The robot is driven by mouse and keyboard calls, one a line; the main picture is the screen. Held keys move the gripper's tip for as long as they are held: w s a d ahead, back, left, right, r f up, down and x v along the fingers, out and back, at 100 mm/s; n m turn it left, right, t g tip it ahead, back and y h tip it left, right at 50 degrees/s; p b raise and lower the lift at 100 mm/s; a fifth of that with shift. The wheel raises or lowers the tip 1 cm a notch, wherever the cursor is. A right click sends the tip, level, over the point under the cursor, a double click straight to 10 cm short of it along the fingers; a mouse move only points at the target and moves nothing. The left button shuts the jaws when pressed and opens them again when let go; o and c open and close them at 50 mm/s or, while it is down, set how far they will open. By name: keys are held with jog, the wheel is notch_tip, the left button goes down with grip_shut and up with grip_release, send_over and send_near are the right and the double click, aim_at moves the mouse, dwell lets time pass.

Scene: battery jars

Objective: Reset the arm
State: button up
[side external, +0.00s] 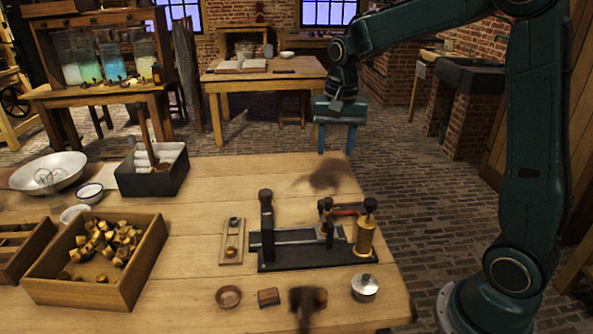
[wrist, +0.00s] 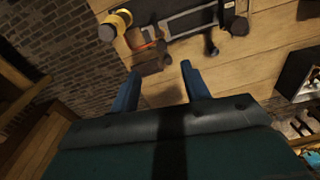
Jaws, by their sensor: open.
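My gripper (side external: 336,143) is raised in the air above the far edge of the wooden table, its two blue fingers pointing down. In the wrist view my gripper (wrist: 160,72) shows both fingers spread apart with nothing between them. Its shadow falls on the table's back right part. The black bench device with a brass cylinder (side external: 364,235) stands on the table, nearer the camera and apart from the fingers. The device's brass cylinder also shows in the wrist view (wrist: 115,25).
A wooden box of brass caps (side external: 42,290) is at the left. A dark box with white rolls (side external: 175,185) and a white bowl (side external: 30,181) are behind it. A small lidded pot (side external: 365,289) is at the front right. The table's back right is clear.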

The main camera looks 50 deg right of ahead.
jog(key=s+a+r+n+t, duration=0.2)
jog(key=s+a+n, duration=0.2)
jog(key=s, duration=0.6)
jog(key=s+a+r+n+t, duration=0.3)
jog(key=s+a+n, duration=0.2)
jog(key=s, duration=0.6)
jog(key=shift+s+a+r+n, duration=0.15)
jog(key=shift+s+r+n, duration=0.15)
jog(key=shift+n, duration=0.3)
jog(key=shift+c, duration=0.2)
